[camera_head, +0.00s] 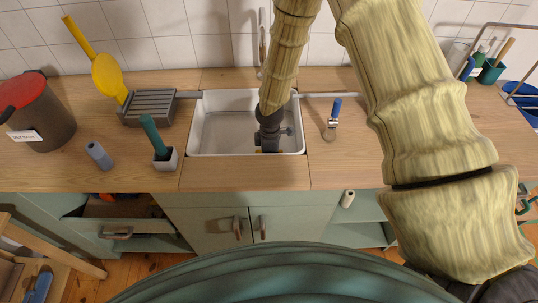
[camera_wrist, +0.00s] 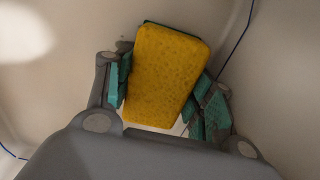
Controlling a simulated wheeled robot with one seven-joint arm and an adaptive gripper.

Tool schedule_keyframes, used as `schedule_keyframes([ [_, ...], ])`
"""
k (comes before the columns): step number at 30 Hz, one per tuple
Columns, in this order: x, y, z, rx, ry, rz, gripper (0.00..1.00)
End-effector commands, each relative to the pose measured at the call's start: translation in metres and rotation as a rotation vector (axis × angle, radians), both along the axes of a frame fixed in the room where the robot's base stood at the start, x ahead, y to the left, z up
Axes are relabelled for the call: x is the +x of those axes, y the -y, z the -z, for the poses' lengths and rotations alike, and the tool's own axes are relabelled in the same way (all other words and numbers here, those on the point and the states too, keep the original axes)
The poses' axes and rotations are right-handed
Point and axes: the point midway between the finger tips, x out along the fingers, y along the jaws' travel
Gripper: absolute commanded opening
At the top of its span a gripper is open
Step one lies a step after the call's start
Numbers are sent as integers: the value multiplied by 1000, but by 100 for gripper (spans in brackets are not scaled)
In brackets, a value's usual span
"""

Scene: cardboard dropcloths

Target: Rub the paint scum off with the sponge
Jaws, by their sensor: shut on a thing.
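A yellow sponge (camera_wrist: 165,75) with a dark green edge is between the teal-padded fingers of my gripper (camera_wrist: 165,95) in the wrist view. My gripper is shut on it, and the sponge sticks out past the fingertips. In the head view my gripper (camera_head: 268,140) points down inside the white sink (camera_head: 218,138), and only a small yellow bit of the sponge (camera_head: 258,150) shows. The wrist view shows pale sink surface around the sponge. I cannot tell whether the sponge touches it. No paint scum is clearly visible; dark blue thin lines show at the wrist view's edges.
A grey drying rack (camera_head: 150,106) with a yellow utensil (camera_head: 107,75), a dark bin with a red lid (camera_head: 42,112), a grey cylinder (camera_head: 100,155) and a brush in a holder (camera_head: 164,160) stand left. A blue-handled scraper (camera_head: 332,122) lies right of the sink. The front counter strip is clear.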

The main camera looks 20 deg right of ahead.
Motion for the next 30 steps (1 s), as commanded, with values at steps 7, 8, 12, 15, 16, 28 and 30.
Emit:
schedule_keyframes([
  [7, 20, 5, 4, 2, 2, 0, 32],
  [8, 22, 6, 4, 1, 1, 1, 29],
  [12, 28, 8, 2, 1, 1, 1, 29],
  [15, 28, 9, 3, 1, 1, 0, 28],
  [16, 27, 8, 3, 0, 1, 0, 28],
  [28, 0, 1, 0, -1, -1, -2, 28],
  [30, -2, 0, -1, -1, -2, -1, 28],
])
